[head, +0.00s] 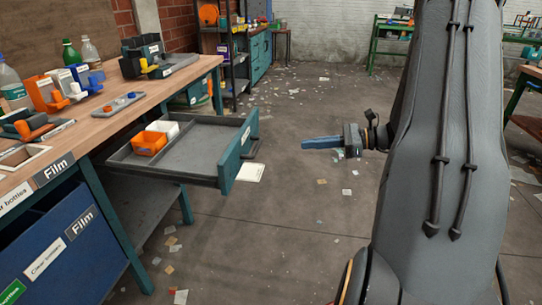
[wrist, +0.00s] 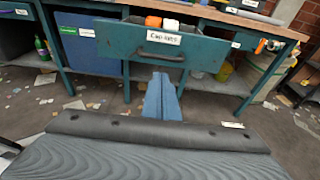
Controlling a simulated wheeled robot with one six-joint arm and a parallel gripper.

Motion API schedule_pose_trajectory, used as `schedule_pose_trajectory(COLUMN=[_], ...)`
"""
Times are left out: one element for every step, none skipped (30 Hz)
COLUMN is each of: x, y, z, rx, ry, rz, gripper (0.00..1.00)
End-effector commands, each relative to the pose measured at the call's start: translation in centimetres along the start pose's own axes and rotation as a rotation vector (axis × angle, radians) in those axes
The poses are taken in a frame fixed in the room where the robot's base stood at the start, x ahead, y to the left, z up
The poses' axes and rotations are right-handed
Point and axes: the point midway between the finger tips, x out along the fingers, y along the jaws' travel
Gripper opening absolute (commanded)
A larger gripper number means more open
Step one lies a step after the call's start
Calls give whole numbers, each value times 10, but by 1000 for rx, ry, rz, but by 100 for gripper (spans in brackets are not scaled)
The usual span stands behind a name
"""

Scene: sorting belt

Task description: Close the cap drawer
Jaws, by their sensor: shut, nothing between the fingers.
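The cap drawer (head: 205,148) is pulled out from under the workbench in the head view. It holds an orange bin and a white bin at its back left. In the wrist view its teal front (wrist: 200,52) faces me, with a dark handle (wrist: 160,56) and a white label above it. My gripper (head: 305,144) is shut and empty, with blue fingers pointing left toward the drawer front, apart from it across open air. In the wrist view the shut fingers (wrist: 162,85) point at the drawer, just below the handle in the picture.
The wooden workbench (head: 165,90) carries bottles, small bins and a grey tray. A blue bin (head: 70,250) labelled Film stands under it at left. Paper scraps litter the floor. The floor between my gripper and the drawer is free of large obstacles.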

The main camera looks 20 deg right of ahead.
Motion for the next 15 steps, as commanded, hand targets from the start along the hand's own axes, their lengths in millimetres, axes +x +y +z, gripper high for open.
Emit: schedule_pose_trajectory(x=[-1,-1,1,4,7,12,17,22,29,35,42,50,56,62,70], y=[-3,-4,-5,-5,-5,-5,-5,-5,-5,-5,-5,-4,-4,-4,-4], z=[-2,-2,-2,-2,-1,-1,-1,0,-1,-1,0,0,-1,-1,-1], rx=[5,6,8,8,8,8,8,8,7,7,7,7,7,7,7], ry=[-10,-14,-17,-17,-17,-17,-17,-16,-15,-15,-15,-15,-15,-15,-14], rz=[-9,-13,-15,-15,-14,-13,-12,-12,-12,-11,-10,-10,-9,-10,-10], gripper=[0,0,0,0,0,0,0,0,0,0,0,0,0,0,0])
